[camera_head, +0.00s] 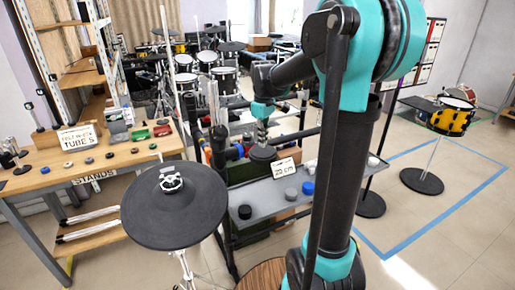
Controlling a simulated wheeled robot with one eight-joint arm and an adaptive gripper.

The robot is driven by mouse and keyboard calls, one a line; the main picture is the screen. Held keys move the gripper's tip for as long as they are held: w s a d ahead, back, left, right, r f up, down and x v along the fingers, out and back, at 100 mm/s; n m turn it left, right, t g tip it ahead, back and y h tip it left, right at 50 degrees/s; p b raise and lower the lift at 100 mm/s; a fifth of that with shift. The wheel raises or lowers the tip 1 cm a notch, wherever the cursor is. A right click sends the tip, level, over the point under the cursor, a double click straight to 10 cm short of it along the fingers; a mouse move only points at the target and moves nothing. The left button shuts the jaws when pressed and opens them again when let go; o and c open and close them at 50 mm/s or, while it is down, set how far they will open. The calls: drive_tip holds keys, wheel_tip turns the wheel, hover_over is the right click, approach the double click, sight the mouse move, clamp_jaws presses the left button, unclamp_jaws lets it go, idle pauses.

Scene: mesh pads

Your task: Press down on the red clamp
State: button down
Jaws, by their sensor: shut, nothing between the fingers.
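My gripper (262,139) hangs pointing down near the middle of the head view, below the teal wrist. Its fingers are together and look empty, just above or in front of a dark round pad (262,153); I cannot tell whether they touch it. No red clamp is clearly recognisable. A small flat red item (162,130) lies on the wooden workbench at left, well to the left of my gripper. It is too small to tell whether it is the clamp. More red shows among small parts by the grey rack, partly hidden.
The wooden workbench (90,168) holds tubes, a sign and a green item (140,135). A large black cymbal pad (174,204) stands in front. A grey shelf (262,200) with blue, grey and black caps is below my gripper. Open floor lies at right, inside blue tape.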

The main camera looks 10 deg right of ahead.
drive_tip(key=shift+f, duration=1.1)
idle(1.4)
drive_tip(key=shift+r, duration=3.55)
